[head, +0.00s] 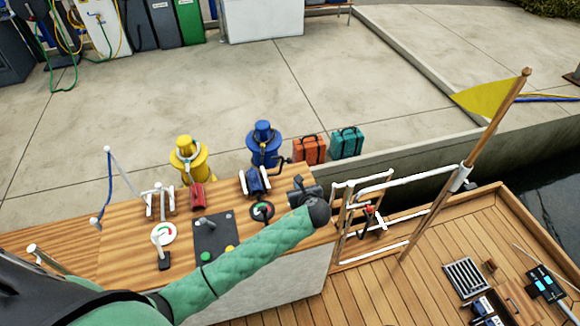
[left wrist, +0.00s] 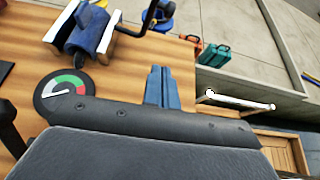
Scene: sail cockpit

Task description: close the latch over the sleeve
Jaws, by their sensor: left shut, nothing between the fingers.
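A white sleeve-like fitting (head: 460,178) sits around the wooden flagpole, at the end of a white rail (head: 418,182). A small red and black fitting (head: 371,217) sits within the white rail frame right of the console. I cannot tell for sure which part is the latch or whether it is open. My left gripper (head: 303,191) is over the console's right end, left of the rail and apart from the flagpole. Its blue-grey fingers (left wrist: 160,87) are together and empty in the left wrist view. My right gripper is not in view.
The wooden console carries a blue winch (head: 255,181), a red cylinder (head: 197,196), a round gauge (head: 262,211) and a dark switch panel (head: 214,238). Orange (head: 309,149) and teal (head: 347,142) cases stand on the quay. Bare deck (head: 370,290) lies right of the console.

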